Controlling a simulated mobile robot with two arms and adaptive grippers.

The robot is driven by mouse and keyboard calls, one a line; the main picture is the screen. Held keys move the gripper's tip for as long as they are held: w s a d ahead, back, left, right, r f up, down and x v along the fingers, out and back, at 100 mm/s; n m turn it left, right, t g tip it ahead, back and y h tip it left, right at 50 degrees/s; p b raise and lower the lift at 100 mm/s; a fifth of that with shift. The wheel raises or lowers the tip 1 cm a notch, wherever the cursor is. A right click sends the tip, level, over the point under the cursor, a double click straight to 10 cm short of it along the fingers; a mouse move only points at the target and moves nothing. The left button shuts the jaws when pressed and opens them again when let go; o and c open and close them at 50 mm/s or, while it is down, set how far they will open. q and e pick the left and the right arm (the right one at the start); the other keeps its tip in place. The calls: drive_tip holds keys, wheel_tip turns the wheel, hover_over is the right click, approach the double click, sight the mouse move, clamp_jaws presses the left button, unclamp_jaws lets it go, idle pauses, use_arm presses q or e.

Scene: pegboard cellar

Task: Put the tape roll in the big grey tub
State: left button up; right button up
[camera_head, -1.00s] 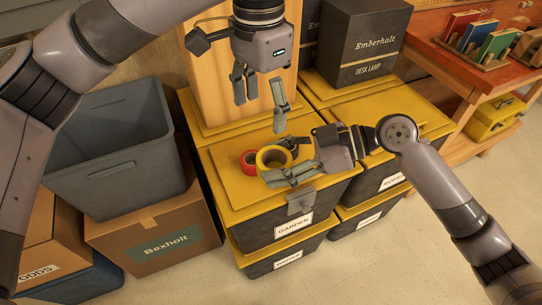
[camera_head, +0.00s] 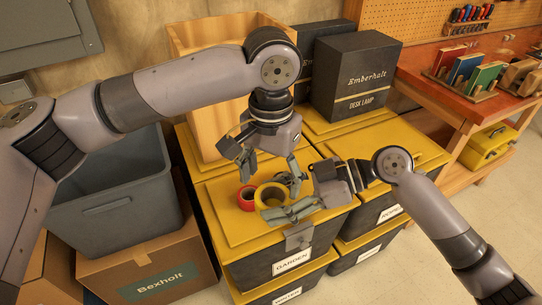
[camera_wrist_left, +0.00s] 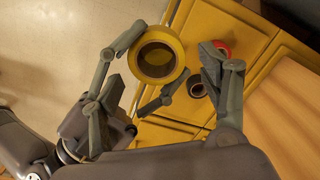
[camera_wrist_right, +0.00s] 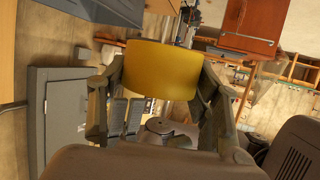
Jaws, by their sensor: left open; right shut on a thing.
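The yellow tape roll (camera_head: 262,203) is held just above a yellow bin lid by my right gripper (camera_head: 279,198). The roll fills the space between the right fingers in the right wrist view (camera_wrist_right: 161,70). My left gripper (camera_head: 268,170) is open just above the roll, pointing down, one finger to each side. In the left wrist view the roll (camera_wrist_left: 158,76) shows between the open left fingers, and I cannot tell whether they touch it. The big grey tub (camera_head: 112,203) stands at the left, open, its visible inside empty, partly hidden by my left arm.
A red roll (camera_head: 246,205) is beside the yellow one, and a dark roll (camera_wrist_left: 197,88) is close by. A wooden box (camera_head: 190,75) and an Emberhalt carton (camera_head: 358,80) stand behind. The tub rests on a Bexholt carton (camera_head: 150,275). A workbench (camera_head: 460,95) is at right.

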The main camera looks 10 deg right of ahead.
sight(271, 204)
use_arm(q)
drive_tip(key=shift+f, duration=2.65)
drive_tip(key=shift+c, duration=0.4)
drive_tip(key=shift+w+a, duration=0.1)
drive_tip(key=shift+a, duration=0.05)
drive_tip(key=c, duration=0.9)
drive_tip(key=shift+c, duration=0.6)
use_arm(e)
drive_tip(key=o, duration=1.3)
drive_tip(key=shift+c, duration=0.2)
